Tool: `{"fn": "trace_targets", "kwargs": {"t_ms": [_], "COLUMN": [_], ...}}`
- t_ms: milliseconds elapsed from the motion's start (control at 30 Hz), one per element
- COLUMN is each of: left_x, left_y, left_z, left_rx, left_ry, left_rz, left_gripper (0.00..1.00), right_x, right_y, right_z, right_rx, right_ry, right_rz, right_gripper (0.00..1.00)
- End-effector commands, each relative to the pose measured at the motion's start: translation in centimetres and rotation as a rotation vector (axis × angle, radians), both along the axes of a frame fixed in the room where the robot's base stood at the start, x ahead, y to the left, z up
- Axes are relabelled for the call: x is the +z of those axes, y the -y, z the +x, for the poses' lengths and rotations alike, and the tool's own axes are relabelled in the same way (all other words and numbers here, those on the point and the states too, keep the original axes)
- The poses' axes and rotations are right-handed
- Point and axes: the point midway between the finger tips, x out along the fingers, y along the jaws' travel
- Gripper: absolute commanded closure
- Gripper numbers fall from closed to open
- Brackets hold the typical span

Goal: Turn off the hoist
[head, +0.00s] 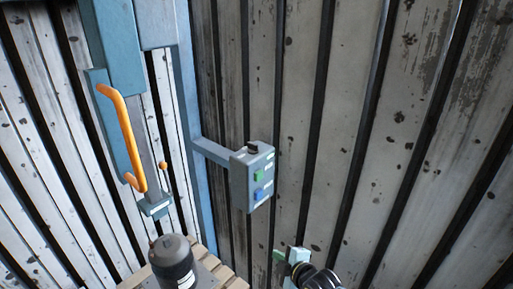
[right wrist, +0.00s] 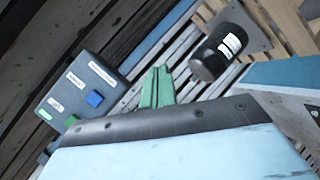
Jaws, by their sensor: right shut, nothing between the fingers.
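The grey hoist control box (head: 240,185) sits on a blue-grey arm off the post in the head view. Its face has a green button (head: 258,175) and a blue button (head: 259,194), with a black knob (head: 251,148) on top. In the right wrist view the box (right wrist: 62,88) is at the left, with white labels, the blue button (right wrist: 95,98) and the green button (right wrist: 72,120). My right gripper (head: 279,255) is below and right of the box, apart from it. Its green fingers (right wrist: 158,72) are shut and empty. My left gripper is not in view.
The blue-grey hoist post (head: 112,45) with an orange handle (head: 124,130) stands left of the box. Below it a black cylinder (head: 172,262) stands on a plate over a wooden pallet (head: 235,283). Slatted walls (head: 350,110) stand behind. The space right of the box is free.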

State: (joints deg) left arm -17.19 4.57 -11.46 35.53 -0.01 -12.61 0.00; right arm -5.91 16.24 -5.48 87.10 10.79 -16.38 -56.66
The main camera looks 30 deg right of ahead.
Motion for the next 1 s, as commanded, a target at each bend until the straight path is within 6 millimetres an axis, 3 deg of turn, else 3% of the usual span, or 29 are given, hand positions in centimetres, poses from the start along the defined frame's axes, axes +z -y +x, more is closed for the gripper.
{"fn": "trace_targets", "kwargs": {"t_ms": [33,200,300,400,567,1000], "left_x": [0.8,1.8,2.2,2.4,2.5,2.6], "left_y": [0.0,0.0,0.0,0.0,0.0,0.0], "left_z": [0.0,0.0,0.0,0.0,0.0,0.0], "left_rx": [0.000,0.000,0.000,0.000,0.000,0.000], "left_ry": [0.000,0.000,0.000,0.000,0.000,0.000], "left_rz": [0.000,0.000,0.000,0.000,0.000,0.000], "left_gripper": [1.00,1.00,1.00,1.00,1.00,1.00], "right_x": [4.8,16.9,21.9,25.1,26.9,26.9], "right_y": [0.0,-0.6,-1.1,-1.5,-1.7,-1.8], "right_z": [1.7,4.5,4.8,4.8,4.8,5.6], "right_rx": [0.038,0.140,0.175,0.195,0.206,0.204], "right_ry": [0.083,0.310,0.404,0.465,0.501,0.502], "right_rz": [-0.056,-0.249,-0.336,-0.393,-0.433,-0.431], "right_gripper": [1.00,1.00,1.00,1.00,1.00,1.00]}}
